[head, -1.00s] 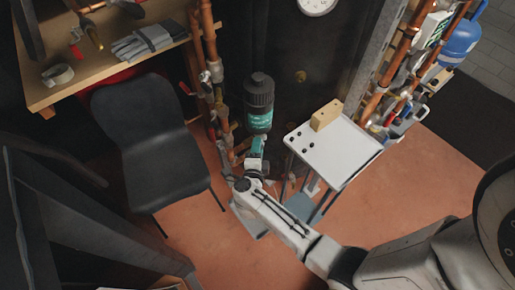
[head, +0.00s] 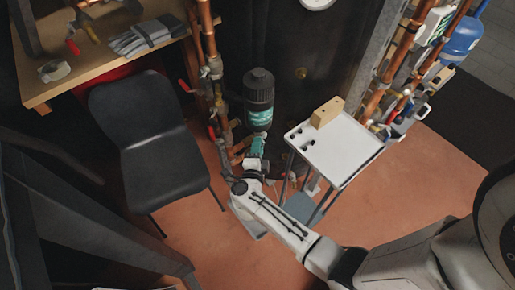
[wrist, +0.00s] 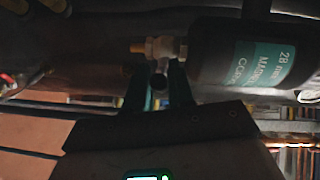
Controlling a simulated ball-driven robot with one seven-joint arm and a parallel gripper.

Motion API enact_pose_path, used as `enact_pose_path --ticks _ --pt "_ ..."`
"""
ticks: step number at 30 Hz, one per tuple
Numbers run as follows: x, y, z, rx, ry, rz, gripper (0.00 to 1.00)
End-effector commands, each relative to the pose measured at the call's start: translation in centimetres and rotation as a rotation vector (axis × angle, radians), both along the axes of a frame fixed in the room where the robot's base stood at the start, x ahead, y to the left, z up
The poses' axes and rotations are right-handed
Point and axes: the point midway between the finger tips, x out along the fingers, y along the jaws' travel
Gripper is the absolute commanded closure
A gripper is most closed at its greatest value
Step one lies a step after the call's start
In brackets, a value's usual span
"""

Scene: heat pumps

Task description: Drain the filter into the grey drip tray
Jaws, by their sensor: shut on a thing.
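The filter is a black canister (head: 259,92) with a teal label, upright among the pipes in the head view. In the wrist view the filter (wrist: 248,52) lies sideways across the upper right, with a brass fitting (wrist: 160,47) at its end. My gripper (wrist: 158,80) is just beyond that fitting, its dark fingers shut on a small dark rounded part, seemingly the drain valve's handle. In the head view my gripper (head: 257,146) is directly under the filter. A grey edge (head: 262,235) on the floor, seemingly the drip tray, is mostly hidden by my arm.
A white-topped trolley (head: 345,150) with a wooden block (head: 327,112) stands close right of my gripper. A black chair (head: 150,130) and a workbench (head: 100,60) are at left. Copper pipes (head: 208,40) rise beside the filter. Open floor (head: 430,185) lies at right.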

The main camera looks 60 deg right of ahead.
Motion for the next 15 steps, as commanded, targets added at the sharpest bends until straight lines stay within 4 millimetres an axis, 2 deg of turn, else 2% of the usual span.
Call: enact_pose_path --ticks 1,15 --pt "0.0 0.1 -1.0 -0.026 0.010 0.002 1.00" --pt "-0.2 -0.6 -3.3 -0.427 0.126 0.001 1.00"
